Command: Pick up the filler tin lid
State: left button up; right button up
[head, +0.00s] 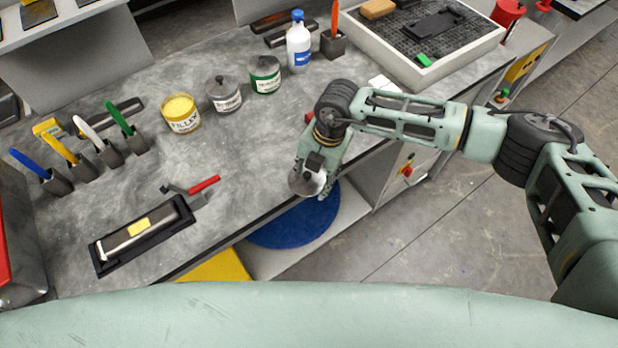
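The filler tin (181,116) stands open on the grey bench, with yellow filler showing at its top and a FILLER label on its side. My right gripper (314,178) is at the bench's front edge, to the right of and nearer than the tin. It is shut on a round grey lid (303,182) with a dark knob, held clear of the tin. The fingertips are partly hidden by the lid and the wrist. My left gripper is not in view.
A grey-lidded tin (224,95) and a green-labelled tin (265,76) stand beside the filler tin. A white bottle (298,45) is behind. Spatulas in holders, a red-handled tool (192,187) and a black tray (99,259) are at left. The bench middle is clear.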

jog(key=c, duration=0.5)
jog(key=shift+o, duration=0.2)
jog(key=shift+r, duration=0.1)
